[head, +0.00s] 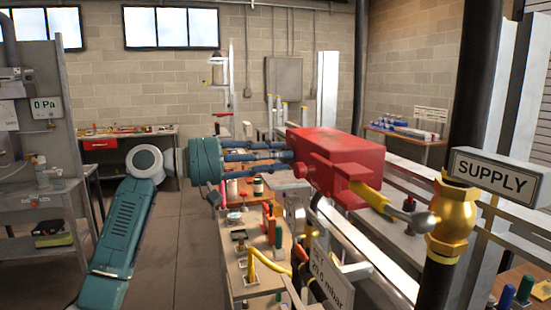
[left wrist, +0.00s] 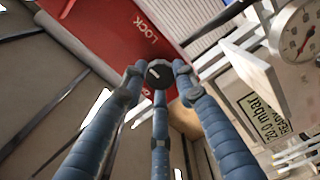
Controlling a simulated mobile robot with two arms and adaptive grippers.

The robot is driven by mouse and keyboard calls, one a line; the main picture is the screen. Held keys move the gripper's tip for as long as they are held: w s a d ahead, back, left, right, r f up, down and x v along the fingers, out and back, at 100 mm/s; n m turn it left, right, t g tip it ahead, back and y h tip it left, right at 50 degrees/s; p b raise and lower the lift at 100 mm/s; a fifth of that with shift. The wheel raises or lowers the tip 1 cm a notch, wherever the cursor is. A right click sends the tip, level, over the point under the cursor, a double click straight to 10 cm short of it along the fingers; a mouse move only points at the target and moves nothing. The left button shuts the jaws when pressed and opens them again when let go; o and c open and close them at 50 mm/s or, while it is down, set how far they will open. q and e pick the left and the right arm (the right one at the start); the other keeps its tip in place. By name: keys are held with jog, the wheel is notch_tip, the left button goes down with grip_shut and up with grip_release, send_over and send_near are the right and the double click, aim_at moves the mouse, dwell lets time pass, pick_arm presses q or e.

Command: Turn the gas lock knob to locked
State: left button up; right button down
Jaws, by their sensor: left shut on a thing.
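The red lock box (head: 345,155) is mounted at the centre right in the head view, around a yellow-handled valve lever (head: 368,195). My left gripper (head: 290,158) reaches it from the left with its blue fingers at the box's left side. In the left wrist view the red face (left wrist: 115,25) bears the word LOCK. The dark round gas lock knob (left wrist: 159,72) with a pale mark sits between the tips of my left gripper (left wrist: 160,82), which is shut on it. The knob is hidden in the head view. My right gripper is in neither view.
A brass fitting (head: 455,215) and a SUPPLY sign (head: 492,176) stand at the right on a dark pipe. A bench (head: 250,285) with tools is below the gripper. A gauge (left wrist: 300,32) and a 20.0 mbar sign (left wrist: 262,112) are close by. Floor at the left centre is clear.

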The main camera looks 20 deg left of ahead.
pick_arm(q)
jog(key=shift+d+f, duration=0.1)
jog(key=shift+f, duration=0.1)
jog(key=o, duration=1)
jog(key=shift+o, duration=0.7)
jog(key=shift+r, duration=0.1)
jog(key=v, duration=1.2)
